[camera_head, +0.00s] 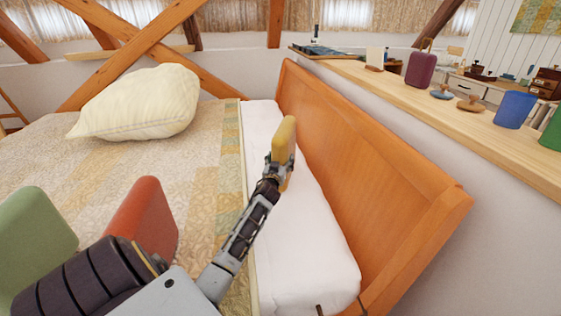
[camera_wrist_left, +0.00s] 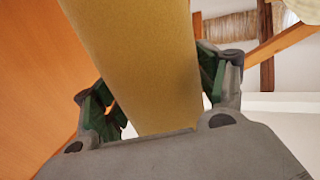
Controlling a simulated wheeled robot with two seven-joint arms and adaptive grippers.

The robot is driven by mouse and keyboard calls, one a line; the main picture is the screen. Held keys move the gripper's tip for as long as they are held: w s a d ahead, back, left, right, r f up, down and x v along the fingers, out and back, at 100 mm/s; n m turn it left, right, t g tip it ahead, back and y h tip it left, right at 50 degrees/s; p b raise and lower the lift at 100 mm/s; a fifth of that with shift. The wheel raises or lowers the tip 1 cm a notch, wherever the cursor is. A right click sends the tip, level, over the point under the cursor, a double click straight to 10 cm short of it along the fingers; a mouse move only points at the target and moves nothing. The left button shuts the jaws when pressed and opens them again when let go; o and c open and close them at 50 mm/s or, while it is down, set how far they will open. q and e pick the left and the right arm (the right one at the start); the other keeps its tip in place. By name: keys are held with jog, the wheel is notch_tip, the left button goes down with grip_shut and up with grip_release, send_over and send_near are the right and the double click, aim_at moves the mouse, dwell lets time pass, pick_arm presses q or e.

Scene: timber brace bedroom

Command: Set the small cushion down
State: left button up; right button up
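The small yellow cushion (camera_head: 284,140) is upright in my left gripper (camera_head: 277,168), over the white strip of bedding (camera_head: 310,225) beside the wooden headboard (camera_head: 360,160). In the left wrist view the cushion (camera_wrist_left: 135,60) stands between the two fingers of the gripper (camera_wrist_left: 165,95), which close on its sides. I cannot tell whether its lower edge touches the bedding. My right gripper is in neither view.
A large cream pillow (camera_head: 140,102) lies on the patterned bedspread (camera_head: 100,165). A red block-like thing (camera_head: 148,215) and a green one (camera_head: 38,235) stand at lower left near my arm. A ledge (camera_head: 400,95) behind the headboard holds several small objects. The middle bedspread is clear.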

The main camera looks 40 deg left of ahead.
pick_arm(q)
jog(key=o, duration=0.4)
jog(key=shift+c, duration=0.2)
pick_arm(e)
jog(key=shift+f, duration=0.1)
pick_arm(q)
jog(key=shift+s, duration=0.1)
jog(key=shift+s+d, duration=0.3)
jog(key=shift+s, duration=0.1)
jog(key=p+v, duration=0.2)
jog(key=v, duration=0.8)
jog(key=shift+s, duration=0.4)
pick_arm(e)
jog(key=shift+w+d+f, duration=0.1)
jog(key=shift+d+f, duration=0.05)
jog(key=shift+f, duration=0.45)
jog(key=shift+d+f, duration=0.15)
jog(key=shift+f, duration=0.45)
pick_arm(q)
jog(key=shift+d+r, duration=0.1)
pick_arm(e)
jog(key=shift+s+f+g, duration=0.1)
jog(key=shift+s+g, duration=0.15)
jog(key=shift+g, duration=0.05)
